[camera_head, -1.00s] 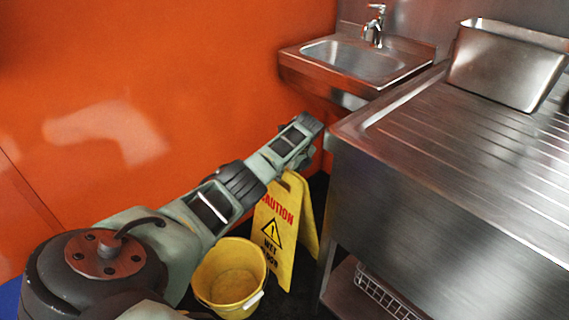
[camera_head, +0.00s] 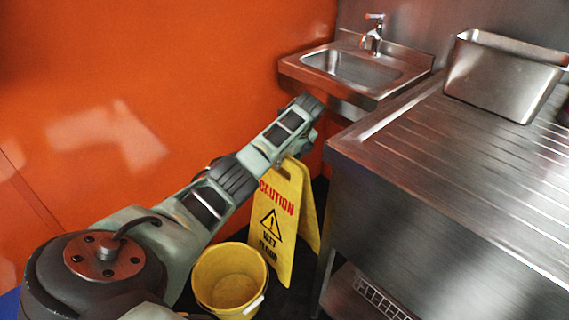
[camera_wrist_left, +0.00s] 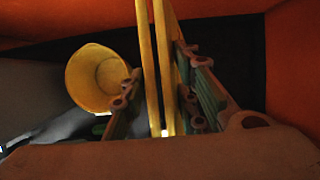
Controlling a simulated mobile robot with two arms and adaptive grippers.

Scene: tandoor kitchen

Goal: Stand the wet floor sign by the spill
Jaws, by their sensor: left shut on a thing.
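The yellow wet floor sign (camera_head: 274,222) is upright between the orange wall and the steel counter, its two panels spread at the bottom. My left arm reaches in from the left, and my left gripper (camera_head: 297,160) is at the sign's top edge. In the left wrist view the sign's two panels (camera_wrist_left: 149,60) run between the fingers of the gripper (camera_wrist_left: 160,112), which is shut on them. Whether the sign's feet touch the floor is unclear. No spill can be made out. My right gripper is not in view.
A yellow bucket (camera_head: 229,279) stands left of the sign, below my arm; it also shows in the left wrist view (camera_wrist_left: 92,76). The steel counter (camera_head: 425,215) with a metal container (camera_head: 502,78) is on the right. A hand sink (camera_head: 354,70) is behind.

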